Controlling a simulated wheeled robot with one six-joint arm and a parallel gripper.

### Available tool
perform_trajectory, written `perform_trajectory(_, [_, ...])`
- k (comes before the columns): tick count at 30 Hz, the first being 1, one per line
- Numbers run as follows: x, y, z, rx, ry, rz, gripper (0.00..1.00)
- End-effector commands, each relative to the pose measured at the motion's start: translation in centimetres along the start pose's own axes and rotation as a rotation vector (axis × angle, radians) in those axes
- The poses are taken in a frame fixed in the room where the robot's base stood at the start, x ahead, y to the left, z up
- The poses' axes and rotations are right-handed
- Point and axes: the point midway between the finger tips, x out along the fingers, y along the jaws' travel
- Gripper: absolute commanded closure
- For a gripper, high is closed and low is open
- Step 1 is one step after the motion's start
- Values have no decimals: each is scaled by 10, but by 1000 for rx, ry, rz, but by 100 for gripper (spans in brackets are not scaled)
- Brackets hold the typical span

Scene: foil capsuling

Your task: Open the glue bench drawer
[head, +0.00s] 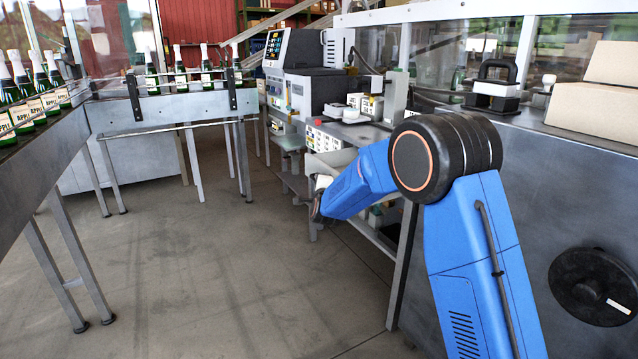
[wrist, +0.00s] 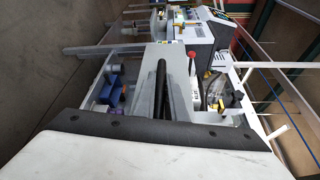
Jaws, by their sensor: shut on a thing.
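The glue bench (head: 345,133) stands right of centre in the head view, with a pale drawer-like front (head: 330,163) below its top. My gripper (head: 317,208) is low beside this front, at the end of the blue arm, and its fingers are mostly hidden there. In the wrist view my gripper (wrist: 175,85) is shut on a dark bar-shaped handle (wrist: 161,85), close to a grey panel. The arm and the gripper cover much of the drawer, so I cannot tell how far it stands out.
A conveyor with green bottles (head: 40,100) runs along the left, and another (head: 180,105) crosses behind. A control machine (head: 290,75) stands past the bench. The floor (head: 230,270) between is clear.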

Motion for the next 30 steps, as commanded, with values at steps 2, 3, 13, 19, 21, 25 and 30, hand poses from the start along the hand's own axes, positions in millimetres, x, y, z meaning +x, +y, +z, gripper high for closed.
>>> perform_trajectory(2, [0, 2, -1, 0, 0, 4, 82])
perform_trajectory(3, [0, 2, 0, 0, 0, 3, 72])
perform_trajectory(13, [-1, 1, 0, 0, 0, 1, 71])
perform_trajectory(19, [-19, -1, 0, 1, 0, 0, 71])
perform_trajectory(21, [-31, 0, 0, 0, 0, 2, 71])
perform_trajectory(25, [-58, 0, 0, 1, -1, 1, 71])
perform_trajectory(30, [-92, 0, 0, 0, -1, 1, 71])
